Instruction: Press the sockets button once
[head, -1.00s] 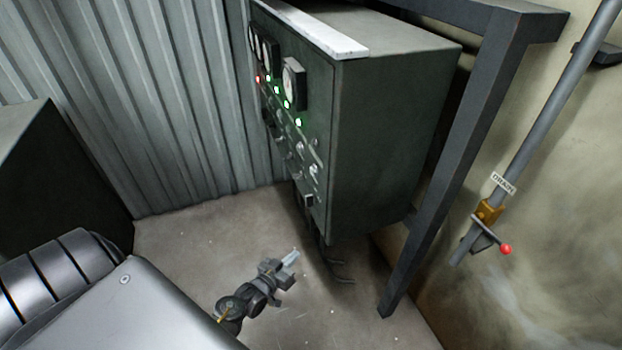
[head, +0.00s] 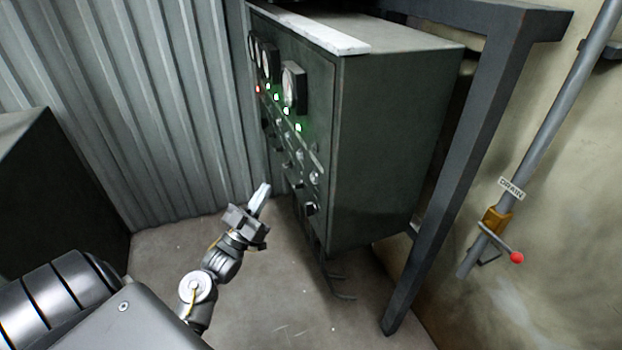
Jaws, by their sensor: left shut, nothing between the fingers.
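A dark green control cabinet (head: 385,150) stands at the centre, its control panel facing left and seen at a steep slant. The panel carries gauges (head: 293,86), a red light (head: 258,89), several green lights (head: 286,111) and rows of small knobs or buttons (head: 314,178). I cannot tell which of these is the sockets button; labels are too small to read. My left gripper (head: 261,197) is shut and empty, pointing up and right, in front of the panel's lower part and apart from it. My right gripper is not in view.
A dark frame post (head: 455,165) stands right of the cabinet. A pipe with a "DRAIN" tag (head: 511,188) and a red-knobbed lever (head: 516,258) is on the right wall. A dark box (head: 55,190) is at left, before corrugated metal. The floor below the cabinet is mostly clear.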

